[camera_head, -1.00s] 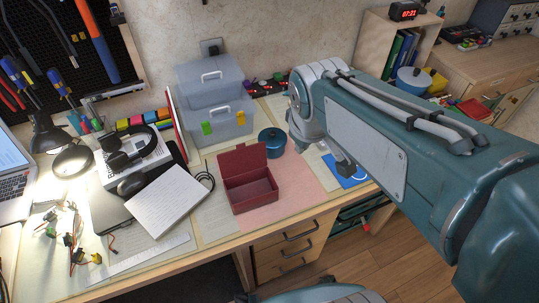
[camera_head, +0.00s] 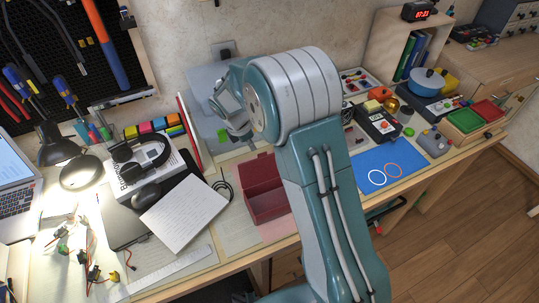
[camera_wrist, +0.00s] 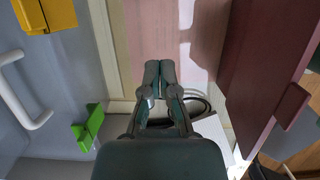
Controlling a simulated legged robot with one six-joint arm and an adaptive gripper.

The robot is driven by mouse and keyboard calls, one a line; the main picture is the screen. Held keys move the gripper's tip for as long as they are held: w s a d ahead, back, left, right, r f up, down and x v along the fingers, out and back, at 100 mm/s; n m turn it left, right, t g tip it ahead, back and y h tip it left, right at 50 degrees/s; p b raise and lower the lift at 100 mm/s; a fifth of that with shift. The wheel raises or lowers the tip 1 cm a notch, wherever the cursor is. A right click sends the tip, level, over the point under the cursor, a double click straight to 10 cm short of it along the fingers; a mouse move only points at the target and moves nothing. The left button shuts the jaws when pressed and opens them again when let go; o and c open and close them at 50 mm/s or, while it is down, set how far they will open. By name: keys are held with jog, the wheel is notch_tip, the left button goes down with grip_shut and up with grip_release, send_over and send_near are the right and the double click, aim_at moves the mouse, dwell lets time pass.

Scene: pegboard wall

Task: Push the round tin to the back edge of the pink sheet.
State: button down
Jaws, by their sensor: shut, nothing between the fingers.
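The pink sheet (camera_head: 279,230) lies on the desk. The round tin cannot be seen in either current view; my arm covers much of the sheet in the head view. My gripper (camera_wrist: 160,72) is shut and empty, with its fingertips together, between the grey storage box and the red box. In the head view the fingertips are hidden.
The open dark red box (camera_head: 267,200) stands on the sheet and also shows at the right of the wrist view (camera_wrist: 262,70). The grey storage box (camera_wrist: 45,80) is on the left there, with green and yellow latches. A black cable (camera_head: 222,188) lies nearby.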

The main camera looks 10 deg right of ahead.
jog(key=x, duration=1)
jog(key=shift+d+r, duration=0.1)
jog(key=shift+d, duration=0.3)
jog(key=d, duration=0.2)
jog(key=shift+w+d, duration=0.35)
jog(key=shift+d, duration=0.05)
jog(key=shift+w+d, duration=0.1)
jog(key=shift+d, duration=0.5)
jog(key=shift+w+d, duration=0.25)
jog(key=shift+d, duration=0.8)
